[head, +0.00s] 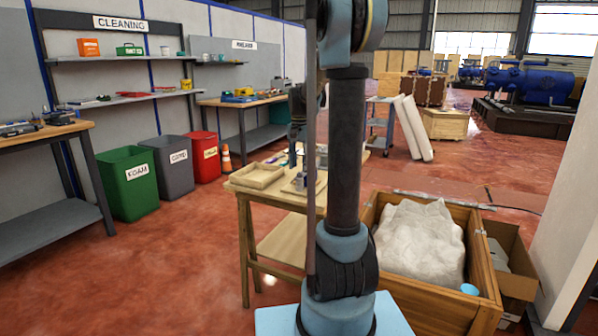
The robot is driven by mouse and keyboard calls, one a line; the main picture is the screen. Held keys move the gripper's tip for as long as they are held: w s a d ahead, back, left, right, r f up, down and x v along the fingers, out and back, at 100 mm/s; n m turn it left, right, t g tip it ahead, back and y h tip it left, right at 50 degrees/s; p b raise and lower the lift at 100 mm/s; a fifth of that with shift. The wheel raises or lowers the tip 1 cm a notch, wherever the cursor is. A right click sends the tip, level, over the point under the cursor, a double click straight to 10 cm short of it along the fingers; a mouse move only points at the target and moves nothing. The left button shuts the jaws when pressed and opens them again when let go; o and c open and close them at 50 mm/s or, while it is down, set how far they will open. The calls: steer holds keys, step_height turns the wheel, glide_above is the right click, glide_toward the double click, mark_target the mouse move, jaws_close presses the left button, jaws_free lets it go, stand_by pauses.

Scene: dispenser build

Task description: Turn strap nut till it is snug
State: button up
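A small wooden workbench (279,199) stands in the middle, partly behind my own arm. On it is a small grey fixture (303,182) on a light board. The strap nut cannot be made out at this size. The dark far end of my arm comes down behind the arm's upright link, with my gripper (294,152) low over the back of the bench, near the grey fixture. Its fingers are too small and partly hidden, so I cannot tell whether they are open, shut or touching anything.
A shallow wooden tray (257,186) lies at the bench's left. A wooden crate (484,265) with a pale, lumpy filling stands at right, beside an open cardboard box (519,275). Green, grey and red bins line the left wall. The red floor at front left is clear.

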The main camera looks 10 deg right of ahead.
step_height(320, 180, up, 9)
steer(key=shift+f, duration=0.15)
stand_by(0.4)
steer(key=s+f+n+t, duration=0.1)
steer(key=s+f+n, duration=0.15)
steer(key=s, duration=0.85)
steer(key=s+f+n, duration=0.2)
steer(key=s+f, duration=0.2)
steer(key=s, duration=0.7)
steer(key=s+f+n+t, duration=0.1)
steer(key=s+f+n, duration=0.2)
steer(key=s+f, duration=1)
steer(key=shift+s+a+f, duration=0.15)
steer(key=shift+s+a, duration=0.05)
steer(key=shift+s, duration=0.3)
steer(key=shift+n, duration=0.25)
steer(key=shift+w+f, duration=0.2)
steer(key=shift+w, duration=0.25)
